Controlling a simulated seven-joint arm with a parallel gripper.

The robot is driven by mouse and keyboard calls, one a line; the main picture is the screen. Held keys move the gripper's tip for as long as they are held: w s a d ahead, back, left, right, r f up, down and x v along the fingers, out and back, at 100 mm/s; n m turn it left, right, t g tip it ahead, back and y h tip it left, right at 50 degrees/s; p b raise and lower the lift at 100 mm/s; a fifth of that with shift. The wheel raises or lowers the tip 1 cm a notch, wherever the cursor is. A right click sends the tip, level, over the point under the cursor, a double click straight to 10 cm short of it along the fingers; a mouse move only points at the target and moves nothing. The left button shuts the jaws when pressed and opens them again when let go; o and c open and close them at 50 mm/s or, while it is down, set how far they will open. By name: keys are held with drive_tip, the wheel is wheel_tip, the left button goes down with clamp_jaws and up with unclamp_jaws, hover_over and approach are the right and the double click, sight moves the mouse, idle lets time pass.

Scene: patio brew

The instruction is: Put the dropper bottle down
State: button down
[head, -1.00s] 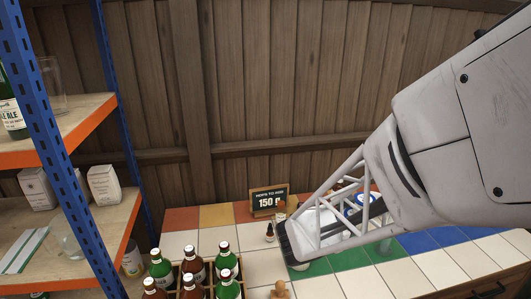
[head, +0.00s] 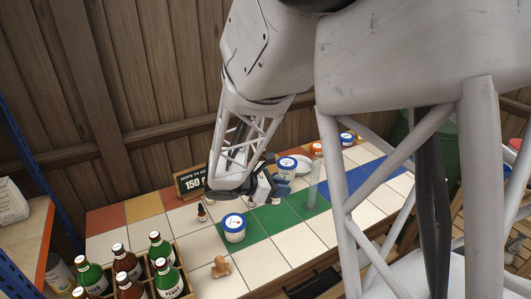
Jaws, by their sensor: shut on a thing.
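My gripper (head: 250,190) is low over the back of the tiled table, mostly covered by my own arm link. It is shut on a small dark thing, which I take as the dropper bottle (head: 251,201); only a sliver of it shows, and I cannot tell whether it touches the table. Another small dark bottle with a pale label (head: 202,212) stands upright on the white tiles to the left, apart from the gripper.
A white tub with a blue lid (head: 234,228) stands on green tile in front of the gripper. A clear cylinder (head: 313,185) stands to the right. A sign (head: 190,183) is behind left. A bottle crate (head: 150,270) and wooden stopper (head: 220,268) are in front; white tiles between are clear.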

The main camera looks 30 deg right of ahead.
drive_tip(key=w+d+f+m+y, duration=0.1)
drive_tip(key=w+d+m+y, duration=0.3)
drive_tip(key=w+m+y, duration=0.45)
drive_tip(key=w+d+f+m+t+y, duration=0.1)
drive_tip(key=w+d+m+y, duration=0.4)
drive_tip(key=m+y, duration=0.6)
drive_tip(key=w+d+f+m+y, duration=0.25)
drive_tip(key=w+m+y, duration=0.5)
drive_tip(key=m, duration=0.55)
drive_tip(key=w+d+r+m+t+h, duration=0.25)
drive_tip(key=w+d+m+t, duration=0.35)
drive_tip(key=d, duration=0.3)
drive_tip(key=w+d+r+m+t+h, duration=0.2)
drive_tip(key=w+d+r+m+t, duration=0.25)
drive_tip(key=w+d, duration=0.35)
wheel_tip(320, 180, down, 12)
drive_tip(key=shift+s+d+r+t, duration=0.2)
drive_tip(key=shift+s+d+t, duration=0.25)
drive_tip(key=shift+y, duration=0.25)
